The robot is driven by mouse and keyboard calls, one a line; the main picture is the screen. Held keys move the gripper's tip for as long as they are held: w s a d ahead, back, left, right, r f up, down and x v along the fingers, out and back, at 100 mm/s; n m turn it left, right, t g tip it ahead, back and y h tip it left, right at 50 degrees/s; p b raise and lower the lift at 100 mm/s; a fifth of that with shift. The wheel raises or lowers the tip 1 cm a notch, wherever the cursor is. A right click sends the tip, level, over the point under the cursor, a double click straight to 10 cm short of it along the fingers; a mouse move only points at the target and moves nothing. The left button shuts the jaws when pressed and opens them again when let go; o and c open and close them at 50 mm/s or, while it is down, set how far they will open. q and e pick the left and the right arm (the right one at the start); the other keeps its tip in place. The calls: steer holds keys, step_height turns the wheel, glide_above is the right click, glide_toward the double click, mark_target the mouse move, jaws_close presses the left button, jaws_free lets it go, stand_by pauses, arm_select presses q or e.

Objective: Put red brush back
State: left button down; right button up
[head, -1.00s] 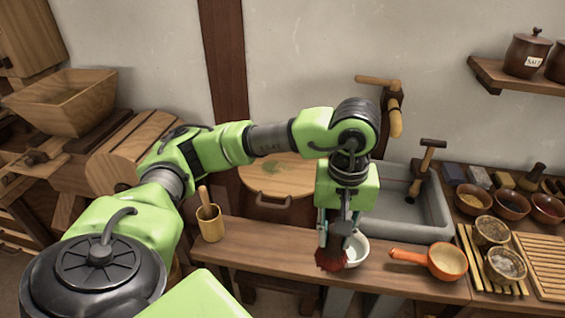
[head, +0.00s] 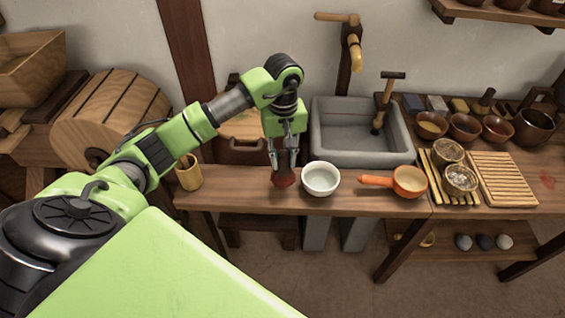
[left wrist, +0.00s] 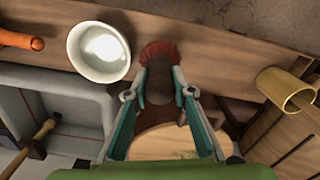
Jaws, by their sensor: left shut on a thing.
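The red brush (head: 284,180) is in my left gripper (head: 284,165), just left of a white bowl (head: 321,179) over the front of the wooden bench. In the left wrist view, the red bristles of the brush (left wrist: 160,51) point away from the gripper (left wrist: 158,78), whose fingers are closed around its dark handle. The bowl (left wrist: 99,52) shows beside it there. I cannot tell whether the bristles touch the bench. My right gripper is not in view.
A wooden cup (head: 189,174) with a stick in it stands at the bench's left end. An orange-handled pan (head: 409,181) is right of the bowl, with a grey stone sink (head: 360,150) behind. Slatted racks (head: 503,178) and small bowls stand farther right.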

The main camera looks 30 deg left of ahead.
mark_target(283, 166)
arm_select(q)
steer(key=shift+w+a+f, duration=0.15)
steer(key=shift+f, duration=0.1)
step_height(283, 166, down, 3)
steer(key=shift+w+a+r+p, duration=0.1)
steer(key=shift+w+p, duration=0.05)
steer(key=shift+p, duration=0.55)
steer(key=shift+f, duration=0.35)
steer(key=shift+a+f, duration=0.1)
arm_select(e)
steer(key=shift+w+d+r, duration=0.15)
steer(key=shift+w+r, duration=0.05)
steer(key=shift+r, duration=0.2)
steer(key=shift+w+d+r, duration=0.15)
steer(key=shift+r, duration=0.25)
arm_select(q)
steer(key=shift+f, duration=0.15)
steer(key=c, duration=1.7)
jaws_free()
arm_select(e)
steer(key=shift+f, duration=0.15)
